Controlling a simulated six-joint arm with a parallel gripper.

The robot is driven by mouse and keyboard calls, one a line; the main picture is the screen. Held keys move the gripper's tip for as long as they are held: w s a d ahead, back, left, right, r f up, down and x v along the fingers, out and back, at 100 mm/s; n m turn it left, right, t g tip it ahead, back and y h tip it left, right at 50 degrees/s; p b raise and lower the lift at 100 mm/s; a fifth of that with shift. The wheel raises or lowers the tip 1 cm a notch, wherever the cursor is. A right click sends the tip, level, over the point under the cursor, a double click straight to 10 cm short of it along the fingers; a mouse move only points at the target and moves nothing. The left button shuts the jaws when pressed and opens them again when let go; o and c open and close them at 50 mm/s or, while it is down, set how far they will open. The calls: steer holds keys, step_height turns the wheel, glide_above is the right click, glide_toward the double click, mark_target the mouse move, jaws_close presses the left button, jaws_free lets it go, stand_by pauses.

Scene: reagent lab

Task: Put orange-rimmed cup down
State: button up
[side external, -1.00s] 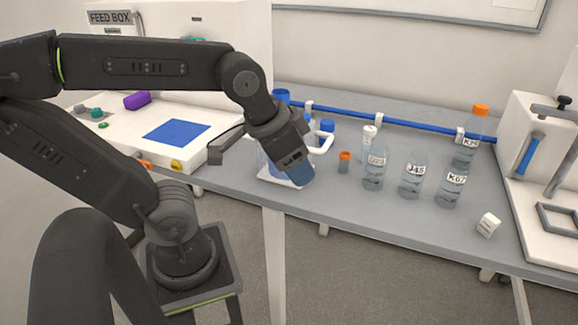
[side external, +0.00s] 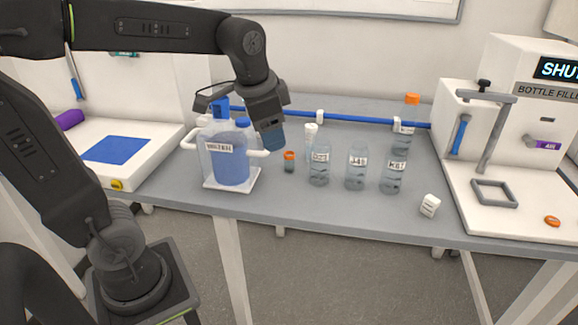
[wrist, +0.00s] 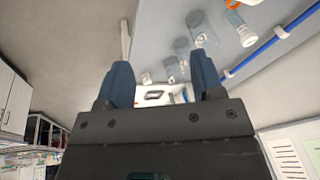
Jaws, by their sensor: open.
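The small orange-rimmed cup (side external: 290,161) stands upright on the grey bench, between the water jug and the row of bottles. My gripper (side external: 272,140) points down, above and a little left of the cup in the side view, apart from it. In the wrist view, my gripper (wrist: 160,62) has its two blue fingers spread wide with nothing between them. An orange item (wrist: 232,4) is cut off at the top edge there; I cannot tell whether it is the cup.
A labelled jug (side external: 230,165) with white handles stands left of the cup. Labelled bottles (side external: 319,167) and a white-capped tube (side external: 310,140) stand to the right and behind. A blue rail (side external: 360,120) runs along the back. A bottle filler (side external: 520,150) stands at right. The front bench strip is clear.

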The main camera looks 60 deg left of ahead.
steer(key=w+a+f+m+g, duration=0.2)
steer(key=w+a+m, duration=0.1)
steer(key=w+a, duration=0.5)
steer(key=m+g, duration=0.2)
steer(key=m, duration=0.1)
glide_toward(288, 160)
steer(key=f, duration=0.2)
steer(key=a+f, duration=0.1)
steer(key=f, duration=0.2)
steer(key=shift+w, duration=0.1)
steer(key=shift+a+f, duration=0.2)
steer(key=shift+f, duration=0.85)
steer(key=shift+a+f, duration=0.15)
steer(key=shift+f, duration=0.9)
steer(key=shift+a+f, duration=0.2)
steer(key=shift+f, duration=0.8)
steer(key=c, duration=1.1)
steer(key=shift+o, duration=0.2)
steer(key=shift+r, duration=0.1)
